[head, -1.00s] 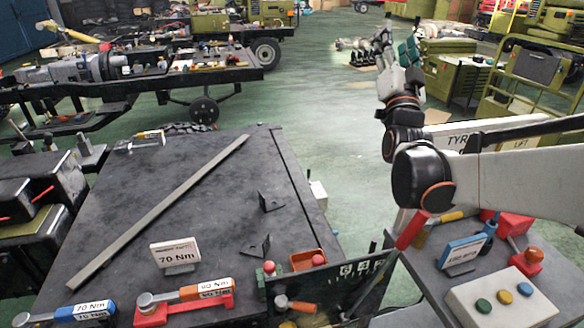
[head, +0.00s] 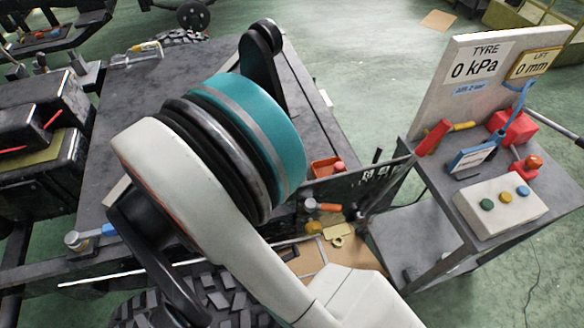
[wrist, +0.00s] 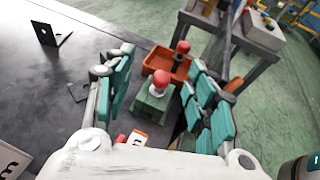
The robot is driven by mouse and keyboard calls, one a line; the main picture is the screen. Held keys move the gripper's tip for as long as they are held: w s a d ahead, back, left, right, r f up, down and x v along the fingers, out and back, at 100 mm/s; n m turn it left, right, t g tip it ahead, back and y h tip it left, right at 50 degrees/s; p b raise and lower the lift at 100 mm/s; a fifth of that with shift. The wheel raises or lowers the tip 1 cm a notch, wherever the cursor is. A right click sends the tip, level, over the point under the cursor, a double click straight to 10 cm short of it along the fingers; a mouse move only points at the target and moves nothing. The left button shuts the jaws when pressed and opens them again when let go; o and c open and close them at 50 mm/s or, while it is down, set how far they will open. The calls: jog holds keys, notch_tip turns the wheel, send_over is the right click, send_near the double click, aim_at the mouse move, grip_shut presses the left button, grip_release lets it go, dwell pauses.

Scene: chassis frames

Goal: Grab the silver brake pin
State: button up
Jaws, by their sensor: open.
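My gripper (wrist: 165,95) is open in the wrist view, its teal-padded fingers spread left and right with nothing held between them. Between the fingers is a green block (wrist: 150,108) with a red knob (wrist: 162,78) on a short pale stem. Just beyond it is an orange tray (wrist: 167,62), with a second red knob on a dark stem (wrist: 181,58) at its right side. I cannot tell for sure which piece is the silver brake pin. In the head view my arm hides the gripper and the green block; the orange tray (head: 322,168) shows to the right of the arm.
The dark bench top (wrist: 50,85) carries a small black bracket (wrist: 47,35). A grey side table (head: 430,180) stands at the right with a button box (head: 500,206) and a TYRE gauge panel (head: 480,85). A tyre (head: 190,300) lies below my arm.

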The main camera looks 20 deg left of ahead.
jog(key=shift+g, duration=0.4)
jog(key=s+f, duration=0.3)
jog(key=shift+a, duration=0.3)
jog(key=shift+f+b+x, duration=0.15)
jog(key=shift+b+x, duration=0.95)
jog(key=shift+x, duration=2.3)
jog(key=shift+f+b+x, duration=0.15)
jog(key=shift+b+x, duration=0.95)
jog(key=shift+x, duration=2.3)
jog(key=shift+s+r, duration=0.1)
jog(key=shift+s, duration=0.15)
grip_shut()
